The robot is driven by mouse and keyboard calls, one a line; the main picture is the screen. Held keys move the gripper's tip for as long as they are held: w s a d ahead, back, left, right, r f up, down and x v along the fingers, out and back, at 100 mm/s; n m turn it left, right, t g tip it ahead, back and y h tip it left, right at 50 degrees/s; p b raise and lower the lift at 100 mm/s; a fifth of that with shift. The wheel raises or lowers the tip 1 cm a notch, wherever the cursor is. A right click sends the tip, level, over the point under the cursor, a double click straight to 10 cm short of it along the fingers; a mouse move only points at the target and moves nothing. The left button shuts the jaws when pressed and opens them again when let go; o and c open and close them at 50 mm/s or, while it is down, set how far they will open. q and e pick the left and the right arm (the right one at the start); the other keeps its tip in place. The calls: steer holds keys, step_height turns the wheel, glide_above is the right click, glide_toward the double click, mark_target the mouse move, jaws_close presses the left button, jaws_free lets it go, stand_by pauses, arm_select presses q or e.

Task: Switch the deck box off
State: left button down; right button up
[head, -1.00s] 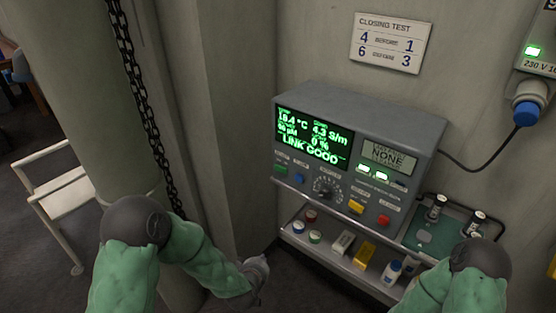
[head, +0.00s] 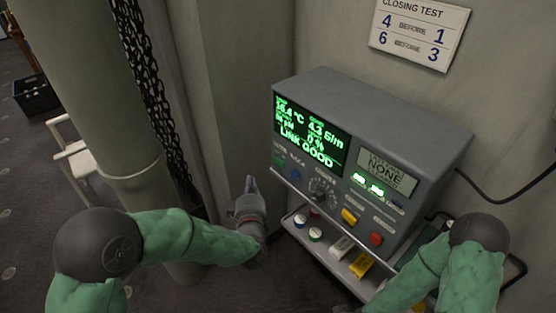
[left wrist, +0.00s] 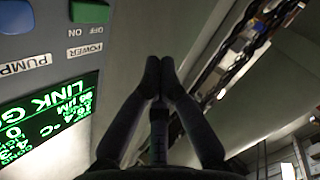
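The grey deck box (head: 395,120) stands against the wall in the head view. Its lit screen (head: 310,135) reads LINK GOOD in green. A green button (head: 279,160) is at the left end of its front; in the left wrist view the green button (left wrist: 90,12) has OFF, ON and POWER lettering by it. My left gripper (head: 251,183) is just left of the box's front, fingers pointing up, touching nothing that I can see. In the left wrist view its fingertips (left wrist: 160,65) are together and empty. My right arm is at the lower right; its gripper is outside the picture.
A blue button (head: 296,172), a dial (head: 322,188), a yellow button (head: 349,216) and a red button (head: 376,239) share the front. A shelf below holds caps and small blocks. A pillar (head: 105,120) and a hanging chain (head: 150,85) stand at the left.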

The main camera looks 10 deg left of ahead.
mark_target(279, 161)
arm_select(q)
steer(key=w+d, duration=0.4)
steer(key=w, duration=0.3)
steer(key=shift+w+d+b, duration=0.25)
steer(key=shift+w+b, duration=0.05)
steer(key=shift+w, duration=0.1)
stand_by(1.6)
steer(key=shift+w+d, duration=0.15)
steer(key=shift+w, duration=0.15)
steer(key=shift+d, duration=0.1)
stand_by(0.6)
steer(key=shift+s+b, duration=0.3)
steer(key=shift+s, duration=0.1)
